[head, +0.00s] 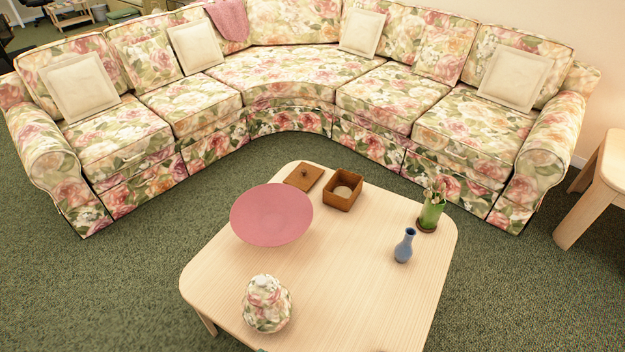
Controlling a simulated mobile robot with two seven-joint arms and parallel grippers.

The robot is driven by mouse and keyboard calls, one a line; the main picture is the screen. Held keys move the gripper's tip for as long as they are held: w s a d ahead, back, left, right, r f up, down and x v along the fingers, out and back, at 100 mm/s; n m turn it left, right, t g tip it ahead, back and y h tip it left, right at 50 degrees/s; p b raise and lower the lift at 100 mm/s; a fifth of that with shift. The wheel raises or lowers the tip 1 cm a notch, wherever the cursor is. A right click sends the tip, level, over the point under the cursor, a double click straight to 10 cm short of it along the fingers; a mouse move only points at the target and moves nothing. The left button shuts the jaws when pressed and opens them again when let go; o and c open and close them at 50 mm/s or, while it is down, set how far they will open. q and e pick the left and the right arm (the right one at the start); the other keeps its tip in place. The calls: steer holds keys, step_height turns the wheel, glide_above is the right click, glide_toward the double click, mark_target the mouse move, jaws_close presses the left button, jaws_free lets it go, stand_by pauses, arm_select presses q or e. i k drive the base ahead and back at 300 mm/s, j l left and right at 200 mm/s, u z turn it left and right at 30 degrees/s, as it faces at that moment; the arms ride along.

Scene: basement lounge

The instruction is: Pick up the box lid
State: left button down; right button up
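The brown box lid (304,176) with a small dark knob lies flat at the far edge of the pale wooden coffee table (340,275). The open brown box (343,190) stands just right of it, with a pale round thing inside. The lid is apart from the box. A large pink round dish (271,214) stands in front of the lid, to its left. Neither of my grippers is in the head view.
A floral jar (267,304) stands near the table's front left. A blue vase (404,245) and a green potted plant (431,212) stand on the right side. A floral corner sofa (293,72) curves behind the table. The table's middle is clear.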

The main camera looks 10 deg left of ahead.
mark_target(305, 174)
steer(key=u, duration=1.2)
steer(key=j+u, duration=0.25)
steer(key=i+j+u, duration=0.25)
steer(key=j, duration=0.15)
steer(key=i+j, duration=0.1)
steer(key=j, duration=0.2)
steer(key=i+j+u, duration=0.1)
steer(key=j, duration=0.2)
steer(key=i+j+u, duration=0.1)
steer(key=i+j, duration=0.2)
steer(key=i, duration=0.2)
steer(key=i+j+u, duration=0.1)
steer(key=i+j, duration=0.15)
steer(key=i, duration=0.2)
steer(key=i+j, duration=0.15)
steer(key=i, duration=0.25)
steer(key=i+z, duration=0.35)
steer(key=i, duration=0.25)
steer(key=i+j+z, duration=0.3)
steer(key=i, duration=0.3)
steer(key=i+l+z, duration=0.1)
steer(key=i+z, duration=0.15)
steer(key=z, duration=0.2)
steer(key=i+z, duration=0.25)
steer(key=z, duration=0.15)
steer(key=i+z, duration=0.3)
steer(key=z, duration=0.15)
